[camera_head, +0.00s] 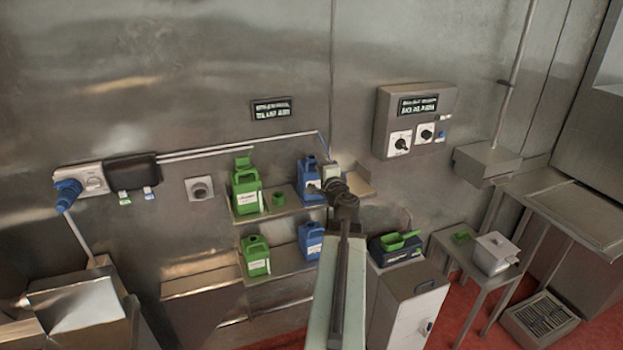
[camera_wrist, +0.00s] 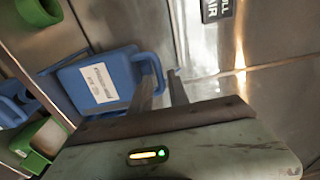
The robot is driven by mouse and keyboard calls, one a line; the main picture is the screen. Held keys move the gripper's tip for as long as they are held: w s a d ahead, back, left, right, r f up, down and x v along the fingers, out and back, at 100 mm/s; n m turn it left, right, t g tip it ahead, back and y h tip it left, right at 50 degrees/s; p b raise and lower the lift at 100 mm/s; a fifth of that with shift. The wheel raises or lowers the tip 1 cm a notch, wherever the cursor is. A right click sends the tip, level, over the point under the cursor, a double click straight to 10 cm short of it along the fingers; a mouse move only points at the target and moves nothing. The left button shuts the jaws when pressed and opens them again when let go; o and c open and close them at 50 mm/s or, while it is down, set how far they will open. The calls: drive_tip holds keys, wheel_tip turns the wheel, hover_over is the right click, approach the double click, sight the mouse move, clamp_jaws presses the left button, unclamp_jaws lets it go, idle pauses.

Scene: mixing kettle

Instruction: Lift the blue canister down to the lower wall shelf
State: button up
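A blue canister (camera_head: 310,182) with a white label stands on the upper wall shelf (camera_head: 268,214), partly hidden by my arm. It also shows in the wrist view (camera_wrist: 105,85), its handle to the right. My gripper (camera_head: 330,175) is at the canister's right side; in the wrist view its two fingers (camera_wrist: 165,80) are spread apart. The left finger is close to the handle; I cannot tell whether it touches. The lower wall shelf (camera_head: 272,279) holds a green canister (camera_head: 256,256) and a second blue canister (camera_head: 310,240), partly behind my arm.
A green canister (camera_head: 246,190) and a small green cup (camera_head: 278,199) share the upper shelf. A control box (camera_head: 415,120) is on the wall at right. A cabinet (camera_head: 410,300) with a green scoop (camera_head: 400,241) stands right of the shelves.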

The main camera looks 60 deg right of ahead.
sight(315, 161)
drive_tip(key=x, duration=0.3)
drive_tip(key=shift+w+f, duration=0.1)
drive_tip(key=shift+w, duration=0.2)
drive_tip(key=shift+w+a, duration=0.15)
drive_tip(key=shift+a, duration=0.15)
clamp_jaws()
idle(0.7)
